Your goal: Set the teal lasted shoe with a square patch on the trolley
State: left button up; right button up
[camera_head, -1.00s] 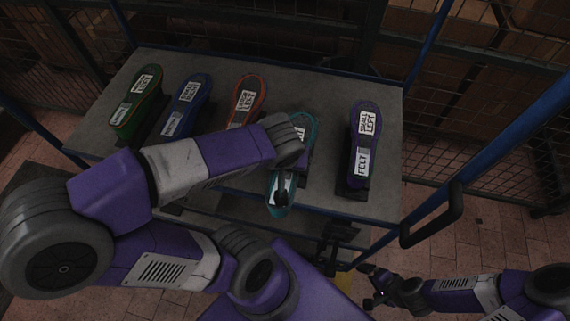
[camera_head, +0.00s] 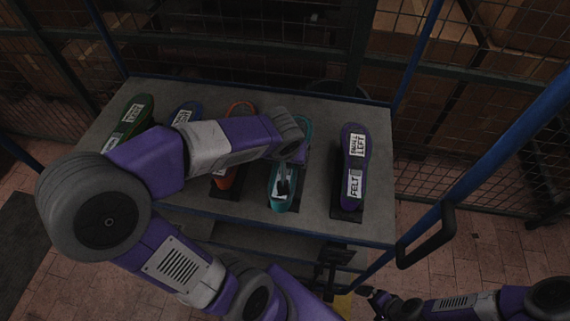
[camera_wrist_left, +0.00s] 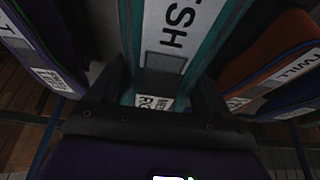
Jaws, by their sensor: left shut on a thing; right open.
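The teal shoe (camera_head: 278,201) is over the trolley's top between the orange and purple shoes. Its far part is mostly hidden behind my left wrist. My left gripper (camera_head: 285,172) is shut on it from above. In the left wrist view the teal shoe (camera_wrist_left: 166,40) lies between the two fingers, with a grey square patch (camera_wrist_left: 165,63) and a white label ending in "SH". I cannot tell whether its underside touches the trolley. The trolley (camera_head: 318,200) has a grey top and blue edges. My right gripper (camera_head: 373,297) is open and empty, low at the front right.
A purple shoe (camera_head: 354,165) stands right of the teal one. An orange shoe (camera_head: 240,108), a blue shoe (camera_head: 184,112) and a green shoe (camera_head: 130,120) stand to the left, partly behind my arm. A black handle (camera_head: 427,237) and blue posts flank the right side.

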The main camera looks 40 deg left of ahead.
pick_arm(q)
jog(key=shift+w+a+p, duration=0.15)
jog(key=shift+w+a, duration=0.2)
jog(key=shift+w, duration=0.3)
jog(key=shift+w+a+p, duration=0.15)
jog(key=shift+w+a, duration=0.2)
jog(key=shift+w, duration=0.3)
jog(key=shift+w+a+f+p, duration=0.2)
jog(key=shift+w+a+p, duration=0.2)
jog(key=shift+w, duration=0.35)
jog(key=shift+w+a+f+p, duration=0.15)
jog(key=shift+w+a+p, duration=0.2)
jog(key=shift+w, duration=0.4)
notch_tip(320, 180, down, 3)
jog(key=b, duration=0.3)
jog(key=shift+s+f+b, duration=0.1)
jog(key=shift+f+b, duration=0.5)
jog(key=shift+b, duration=0.45)
jog(key=o, duration=1.6)
jog(key=shift+p+v, duration=0.75)
jog(key=shift+v, duration=3.05)
